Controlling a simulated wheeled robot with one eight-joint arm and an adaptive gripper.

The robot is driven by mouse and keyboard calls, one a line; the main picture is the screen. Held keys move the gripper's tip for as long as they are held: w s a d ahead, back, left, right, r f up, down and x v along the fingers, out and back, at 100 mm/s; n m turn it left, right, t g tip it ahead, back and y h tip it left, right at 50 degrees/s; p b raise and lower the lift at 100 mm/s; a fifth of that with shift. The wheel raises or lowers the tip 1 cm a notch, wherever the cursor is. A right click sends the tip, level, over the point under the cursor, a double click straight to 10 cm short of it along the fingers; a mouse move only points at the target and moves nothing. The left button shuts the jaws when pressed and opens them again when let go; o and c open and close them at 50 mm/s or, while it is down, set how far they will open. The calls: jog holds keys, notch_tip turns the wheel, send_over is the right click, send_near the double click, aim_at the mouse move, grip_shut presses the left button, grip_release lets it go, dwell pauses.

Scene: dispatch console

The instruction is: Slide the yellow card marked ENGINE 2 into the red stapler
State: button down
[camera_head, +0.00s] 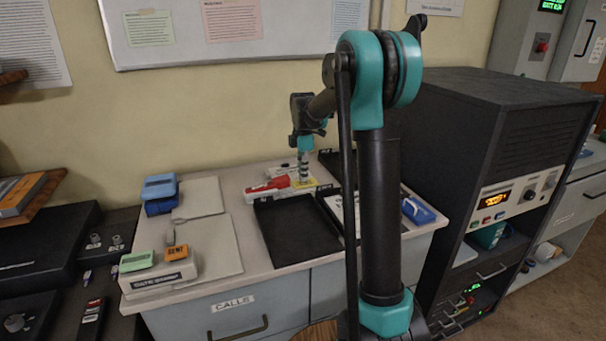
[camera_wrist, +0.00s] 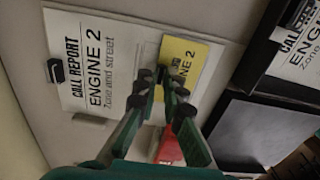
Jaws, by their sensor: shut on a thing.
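The yellow card marked ENGINE 2 (camera_wrist: 188,62) lies at the right edge of a white call report sheet (camera_wrist: 97,60), also marked ENGINE 2, in the wrist view. My gripper (camera_wrist: 166,82) is shut on the card's near edge, at a small black tab; the fingers hide part of its print. In the head view the card (camera_head: 304,184) shows small beneath my gripper (camera_head: 303,178). The red stapler (camera_head: 267,188) lies just left of the card in the head view. In the wrist view, part of the stapler (camera_wrist: 171,150) shows between my fingers; its mouth is hidden.
An empty black tray (camera_head: 297,232) stands in front of the stapler. More dark trays hold sheets to the right, partly behind my arm. A blue object (camera_head: 418,210) lies at the desk's right. A blue box (camera_head: 160,190) and a light box (camera_head: 160,278) stand left.

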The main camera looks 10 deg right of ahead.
jog(key=shift+s+a, duration=0.15)
jog(key=shift+a, duration=0.65)
jog(key=shift+a, duration=0.3)
jog(key=shift+s+a+f, duration=0.1)
jog(key=shift+s+a, duration=0.1)
jog(key=shift+a, duration=0.65)
jog(key=shift+s+a, duration=0.2)
jog(key=shift+a, duration=0.65)
dwell(1.2)
jog(key=c, duration=1.6)
grip_release()
jog(key=shift+c, duration=0.2)
jog(key=shift+o, duration=0.8)
